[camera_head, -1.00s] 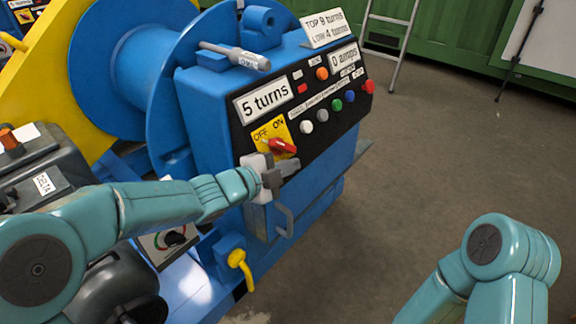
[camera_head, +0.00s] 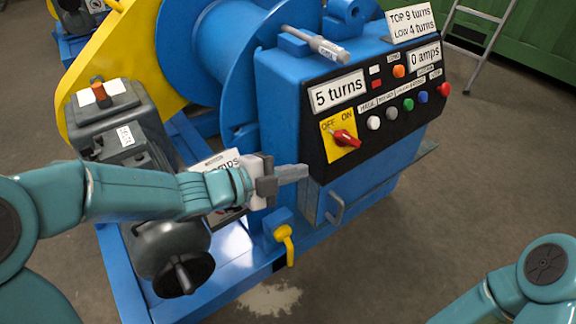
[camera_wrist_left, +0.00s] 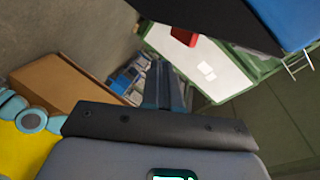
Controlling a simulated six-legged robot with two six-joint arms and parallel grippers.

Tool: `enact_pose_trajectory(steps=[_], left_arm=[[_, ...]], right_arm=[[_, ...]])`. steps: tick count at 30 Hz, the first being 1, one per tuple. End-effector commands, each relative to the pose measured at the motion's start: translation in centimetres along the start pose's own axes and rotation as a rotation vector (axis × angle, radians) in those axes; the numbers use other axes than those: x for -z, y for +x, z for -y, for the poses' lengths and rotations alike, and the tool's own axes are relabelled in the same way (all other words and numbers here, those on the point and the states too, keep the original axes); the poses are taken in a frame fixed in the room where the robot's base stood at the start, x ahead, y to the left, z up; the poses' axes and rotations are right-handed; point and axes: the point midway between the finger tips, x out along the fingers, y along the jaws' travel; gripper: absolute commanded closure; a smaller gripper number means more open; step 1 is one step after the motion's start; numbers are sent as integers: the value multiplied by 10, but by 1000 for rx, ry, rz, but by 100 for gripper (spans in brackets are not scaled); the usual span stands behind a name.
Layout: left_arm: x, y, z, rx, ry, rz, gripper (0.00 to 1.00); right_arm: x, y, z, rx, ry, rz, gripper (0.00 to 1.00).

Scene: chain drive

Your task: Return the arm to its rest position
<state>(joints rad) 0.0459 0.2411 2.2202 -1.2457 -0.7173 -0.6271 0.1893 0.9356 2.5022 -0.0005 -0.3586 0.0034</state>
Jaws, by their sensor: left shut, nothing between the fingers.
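My left arm (camera_head: 140,195) reaches in from the left in the head view. Its gripper (camera_head: 300,173) is shut and empty, just left of and below the yellow OFF/ON switch plate, apart from the red knob (camera_head: 346,138). The shut fingers also show in the left wrist view (camera_wrist_left: 163,88). My right arm (camera_head: 520,285) shows at the lower right; its gripper is out of view.
The blue winch console (camera_head: 270,100) carries several buttons and signs reading "5 turns" and "0 amps". A metal handle (camera_head: 337,208) and a yellow lever (camera_head: 285,243) sit below. A grey motor (camera_head: 125,140) stands left.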

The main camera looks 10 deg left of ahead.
Motion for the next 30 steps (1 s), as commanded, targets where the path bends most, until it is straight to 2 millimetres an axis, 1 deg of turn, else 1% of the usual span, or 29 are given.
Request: enact_pose_trajectory(steps=[1, 3, 10, 11, 12, 14, 17, 18, 19, 20, 21, 23, 24, 26, 27, 30], left_arm=[[1, -7, 2, 1, 0, 1, 100], [0, -12, 1, 0, -1, 1, 100], [0, -16, -1, -1, -1, 0, 100], [-2, -16, -3, -5, -6, 2, 100], [-5, -13, -10, -17, -19, 2, 100], [-13, -5, -29, -52, -57, 2, 100], [-30, 11, -89, -139, -218, 23, 100], [-40, 17, -119, -173, -332, 65, 100], [-48, 19, -143, -199, -431, 107, 100], [-55, 20, -168, -226, -539, 158, 100], [-63, 19, -199, -258, -681, 233, 100], [-71, 13, -245, -302, -889, 355, 100], [-74, 6, -272, -327, -1016, 438, 100], [-75, -6, -308, -356, -1190, 563, 100], [-74, -15, -330, -370, -1298, 648, 100], [-68, -40, -374, -383, -1547, 868, 100]], right_arm=[[-1, -3, 2, 0, -2, 2, 57], [-1, -4, 2, 0, -3, 3, 57], [-1, -3, 2, 0, -4, 3, 57], [-1, -3, 2, 0, -4, 3, 57], [-1, -3, 2, 0, -4, 3, 57], [-1, -3, 2, 0, -4, 3, 57], [-1, -3, 2, 0, -3, 3, 57], [-1, -3, 2, 0, -3, 3, 57], [-1, -3, 2, 0, -3, 3, 57], [-1, -3, 2, 0, -3, 3, 57], [-1, -4, 2, 0, -3, 3, 57], [-1, -4, 2, 0, -3, 3, 57], [-1, -4, 2, 0, -3, 3, 57], [-1, -4, 2, 0, -3, 3, 57], [-1, -4, 2, 0, -3, 3, 57], [-1, -4, 2, 0, -3, 3, 57]])
